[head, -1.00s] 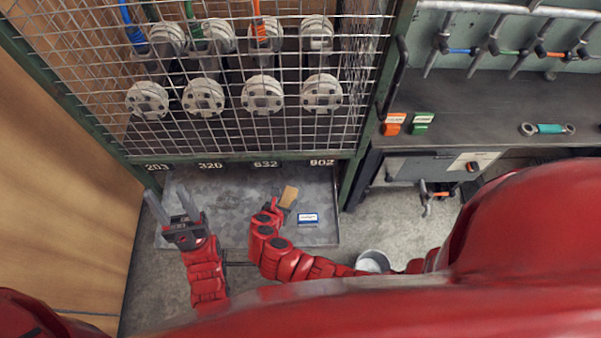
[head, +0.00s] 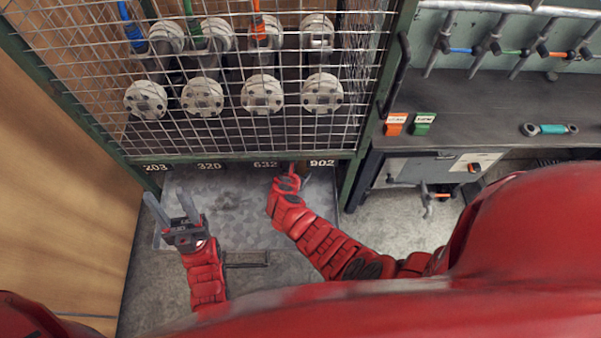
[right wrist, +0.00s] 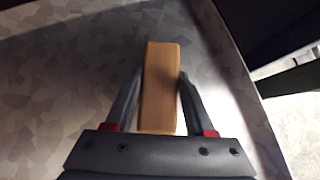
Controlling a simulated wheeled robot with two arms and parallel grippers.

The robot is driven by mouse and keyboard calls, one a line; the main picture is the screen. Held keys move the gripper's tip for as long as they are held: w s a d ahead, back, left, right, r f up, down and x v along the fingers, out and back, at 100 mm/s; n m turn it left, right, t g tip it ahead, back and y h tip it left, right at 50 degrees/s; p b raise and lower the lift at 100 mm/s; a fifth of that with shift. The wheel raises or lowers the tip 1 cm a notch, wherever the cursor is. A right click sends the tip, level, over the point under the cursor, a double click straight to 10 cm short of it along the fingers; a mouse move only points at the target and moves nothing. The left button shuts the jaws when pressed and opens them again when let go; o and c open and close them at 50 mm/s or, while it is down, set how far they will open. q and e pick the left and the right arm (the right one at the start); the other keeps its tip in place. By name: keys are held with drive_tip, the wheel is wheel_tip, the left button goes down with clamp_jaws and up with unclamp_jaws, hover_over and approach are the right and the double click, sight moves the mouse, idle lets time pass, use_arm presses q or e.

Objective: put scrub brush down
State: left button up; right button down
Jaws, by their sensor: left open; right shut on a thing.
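The scrub brush (right wrist: 159,100), a tan wooden block, stands between the two fingers of my right gripper (right wrist: 158,76) in the right wrist view. The gripper is shut on it. In the head view my right gripper (head: 290,177) is over the back right part of the grey metal tray (head: 225,205), just in front of the cage, and the brush is hidden. I cannot tell whether the brush touches the tray. My left gripper (head: 172,208) is open and empty above the tray's left side.
The wire mesh cage (head: 240,135) with several flanged pipes stands behind the tray. A green post (head: 352,180) and a grey workbench (head: 470,115) are at the right. A wooden panel (head: 60,180) bounds the left. The middle of the tray looks clear.

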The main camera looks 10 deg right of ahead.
drive_tip(key=shift+f, duration=0.1)
drive_tip(key=shift+f, duration=0.15)
drive_tip(key=shift+c, duration=1.3)
unclamp_jaws()
drive_tip(key=shift+r, duration=0.2)
